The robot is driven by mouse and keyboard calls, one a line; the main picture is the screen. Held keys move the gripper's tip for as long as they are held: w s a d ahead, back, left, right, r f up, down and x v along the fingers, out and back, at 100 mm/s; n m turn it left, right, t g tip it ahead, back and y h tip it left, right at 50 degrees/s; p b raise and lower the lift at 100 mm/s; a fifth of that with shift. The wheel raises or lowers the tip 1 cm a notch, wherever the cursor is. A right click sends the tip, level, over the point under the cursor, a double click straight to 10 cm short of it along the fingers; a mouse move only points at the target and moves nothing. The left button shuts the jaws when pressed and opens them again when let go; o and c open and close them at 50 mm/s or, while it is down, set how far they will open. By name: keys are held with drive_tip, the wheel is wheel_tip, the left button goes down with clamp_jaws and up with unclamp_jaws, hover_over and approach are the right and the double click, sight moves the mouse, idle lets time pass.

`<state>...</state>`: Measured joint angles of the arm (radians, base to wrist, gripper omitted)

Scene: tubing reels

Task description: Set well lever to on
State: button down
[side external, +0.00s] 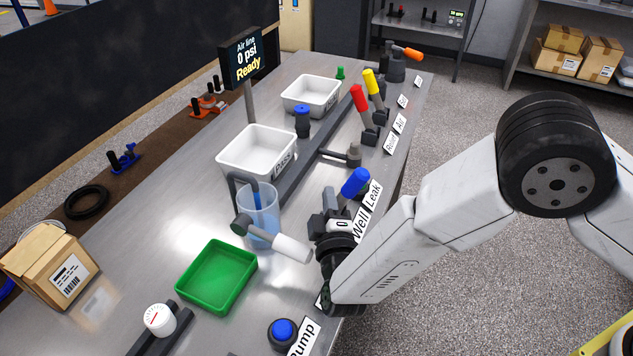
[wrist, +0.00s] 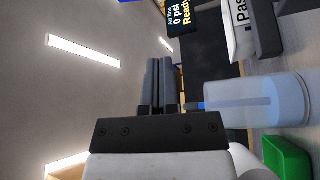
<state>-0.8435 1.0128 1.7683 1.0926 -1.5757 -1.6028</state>
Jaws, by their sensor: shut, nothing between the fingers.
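A lever with a blue handle (side external: 355,182) stands by the Well (side external: 359,224) and Leak (side external: 373,194) labels at the table's right edge. The handle leans up and to the right; its base is mostly hidden behind my gripper, so I cannot tell for certain which label it belongs to. My gripper (side external: 329,200) is low over the table edge, beside the lever's base. In the side view I cannot tell whether it touches the lever. In the wrist view its fingers (wrist: 161,82) are together with nothing between them.
A clear vessel (side external: 262,205) and a white cylindrical handle (side external: 292,248) are left of my gripper. A green tray (side external: 217,277) and blue Pump button (side external: 283,330) are nearer. Red (side external: 359,97) and yellow (side external: 373,82) levers stand farther back. The display (side external: 246,60) reads 0 psi, Ready.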

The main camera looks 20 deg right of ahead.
drive_tip(key=shift+v, duration=2.6)
drive_tip(key=w+d+g+y, duration=0.1)
drive_tip(key=w+g+y, duration=0.2)
drive_tip(key=w+y, duration=0.25)
drive_tip(key=s+d+r+m+g+y, duration=0.1)
drive_tip(key=s+d+m+g, duration=0.2)
drive_tip(key=d, duration=0.5)
drive_tip(key=s+d+m+g+y, duration=0.1)
drive_tip(key=s+d+m+g, duration=0.15)
drive_tip(key=d+g, duration=0.4)
drive_tip(key=s+d+r+m+g+h, duration=0.1)
drive_tip(key=s+d+m+g, duration=0.3)
drive_tip(key=s+d, duration=0.8)
drive_tip(key=shift+s+d+m+h, duration=0.25)
drive_tip(key=shift+d+m+h, duration=0.2)
drive_tip(key=shift+d+m, duration=0.4)
